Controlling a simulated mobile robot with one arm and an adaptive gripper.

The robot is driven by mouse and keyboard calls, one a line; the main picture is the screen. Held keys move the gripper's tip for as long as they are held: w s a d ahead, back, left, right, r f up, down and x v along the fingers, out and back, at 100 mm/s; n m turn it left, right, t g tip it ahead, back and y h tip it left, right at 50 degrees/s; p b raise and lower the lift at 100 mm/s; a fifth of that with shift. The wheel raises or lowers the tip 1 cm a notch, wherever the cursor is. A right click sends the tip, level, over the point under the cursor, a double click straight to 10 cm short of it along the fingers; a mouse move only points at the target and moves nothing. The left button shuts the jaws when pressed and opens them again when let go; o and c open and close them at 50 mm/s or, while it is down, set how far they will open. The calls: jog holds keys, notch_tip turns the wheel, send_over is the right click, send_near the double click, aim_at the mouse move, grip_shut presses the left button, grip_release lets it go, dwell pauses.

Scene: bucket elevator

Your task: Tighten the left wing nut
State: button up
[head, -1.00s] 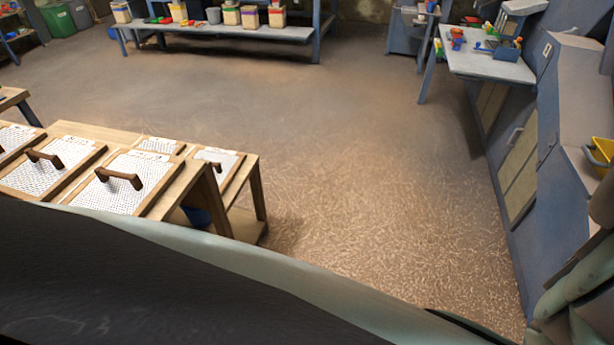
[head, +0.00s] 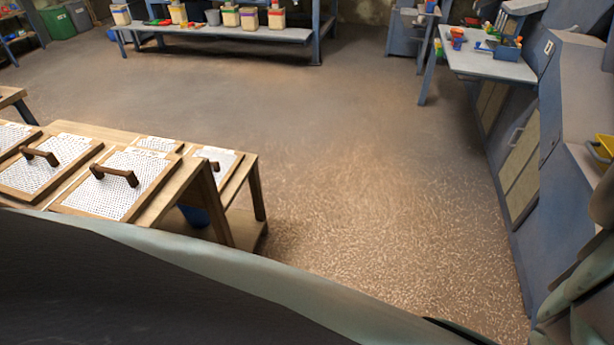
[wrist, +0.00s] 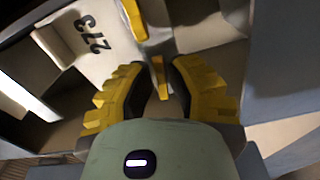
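In the wrist view my gripper (wrist: 158,72) has two blocky yellow fingers with dark inner pads, standing apart. A narrow yellow piece (wrist: 160,80) shows in the gap between them, with some space visible at its sides. It may be a wing of a wing nut, but I cannot tell whether it is the left one. Another yellow piece (wrist: 135,18) shows just above, at the top of the view. My gripper's body hides what lies below. The head view shows neither the gripper nor a recognisable wing nut.
In the wrist view a pale panel (wrist: 84,52) marked 273 and open box-like recesses surround the fingers. In the head view, a wooden table (head: 226,200) with meshed, handled boards stands left, a grey-blue machine (head: 570,100) right, and a bench (head: 215,33) behind. The middle floor is clear.

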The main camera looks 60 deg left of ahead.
grip_shut()
jog(key=shift+f+m, duration=0.1)
jog(key=shift+m, duration=0.3)
jog(key=m, duration=0.6)
jog(key=shift+a+f, duration=0.1)
jog(key=shift+f, duration=0.15)
jog(key=m+b, duration=0.1)
jog(key=m, duration=0.3)
jog(key=m+b, duration=0.1)
jog(key=m, duration=0.4)
jog(key=shift+w+a, duration=0.15)
jog(key=shift+w, duration=0.05)
jog(key=shift+m, duration=0.3)
jog(key=shift+o, duration=2.4)
grip_release()
jog(key=shift+w, duration=0.1)
